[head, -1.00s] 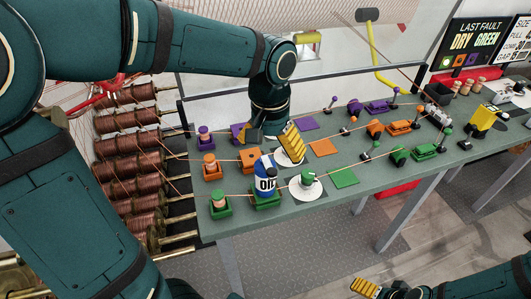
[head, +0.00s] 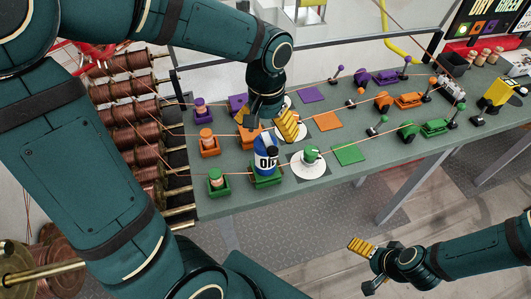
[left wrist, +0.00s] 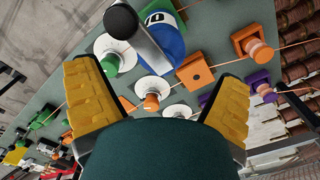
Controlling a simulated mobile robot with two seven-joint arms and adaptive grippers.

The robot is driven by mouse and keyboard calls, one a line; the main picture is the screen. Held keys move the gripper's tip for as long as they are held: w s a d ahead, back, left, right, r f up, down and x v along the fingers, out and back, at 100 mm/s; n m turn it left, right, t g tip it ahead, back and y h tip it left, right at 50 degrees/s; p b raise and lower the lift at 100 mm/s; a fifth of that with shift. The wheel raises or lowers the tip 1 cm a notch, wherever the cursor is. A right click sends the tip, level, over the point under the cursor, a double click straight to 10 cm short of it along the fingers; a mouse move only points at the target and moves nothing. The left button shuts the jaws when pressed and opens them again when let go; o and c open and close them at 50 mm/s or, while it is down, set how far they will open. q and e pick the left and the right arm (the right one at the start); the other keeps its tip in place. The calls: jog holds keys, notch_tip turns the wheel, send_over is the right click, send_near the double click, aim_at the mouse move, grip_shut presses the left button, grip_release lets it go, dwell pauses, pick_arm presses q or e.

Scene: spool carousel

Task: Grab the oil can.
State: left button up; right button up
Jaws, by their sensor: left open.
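The oil can (head: 266,157), blue and white with an OIL label, stands upright at a green block (head: 267,181) near the table's front left. My left gripper (head: 268,128) is open and empty, just above and behind the can in the head view. In the left wrist view the can (left wrist: 166,38) shows at the top, beyond the yellow-padded fingers (left wrist: 157,78), with a grey neck and black tip toward the camera. The can is not between the pads. My right gripper (head: 367,267) has its fingers apart and empty, in front of the table, low in the head view.
An orange block (head: 247,140) and a green holder with a spool (head: 217,182) are close by. Copper coils (head: 140,135) flank the table's left end. A green mat (head: 348,154) is bare.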

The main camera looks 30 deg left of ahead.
aim_at(265, 165)
pick_arm(q)
jog(key=shift+s+f+b, duration=0.1)
jog(key=shift+f+b, duration=0.25)
jog(key=shift+f, duration=2.3)
jog(key=c, duration=1.4)
